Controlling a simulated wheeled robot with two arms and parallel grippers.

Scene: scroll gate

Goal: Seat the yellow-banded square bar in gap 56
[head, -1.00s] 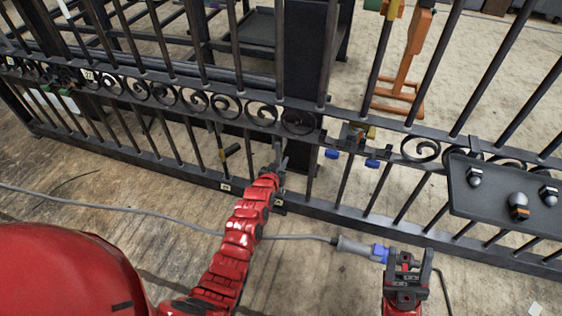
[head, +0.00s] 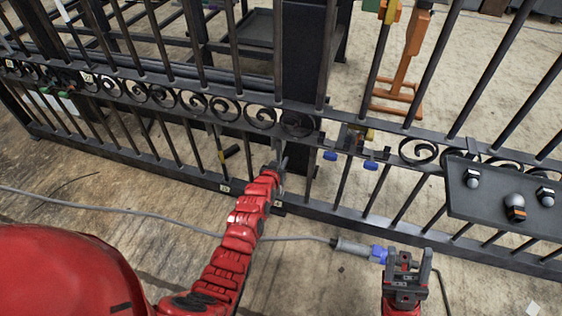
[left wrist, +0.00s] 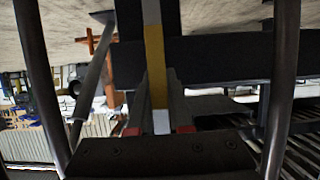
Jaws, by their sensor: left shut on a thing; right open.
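My left gripper (head: 279,160) is at the dark iron fence, just below the scroll band and in front of the wide dark post. In the left wrist view its fingers (left wrist: 160,108) are shut on a square bar (left wrist: 155,60) with a yellow band and pale grey parts above and below the band. The bar's far ends are out of that view. In the head view the held bar is hard to tell from the dark bars behind. My right gripper (head: 409,260) is open and empty, low in front of the fence. Number 56 cannot be read on any tag.
A dark tray (head: 470,207) with several knobs hangs at the right. Blue-handled clamps (head: 370,165) sit on the rail. A grey cable with a blue plug (head: 378,254) lies beside my right gripper. An orange stand (head: 403,70) is behind the fence.

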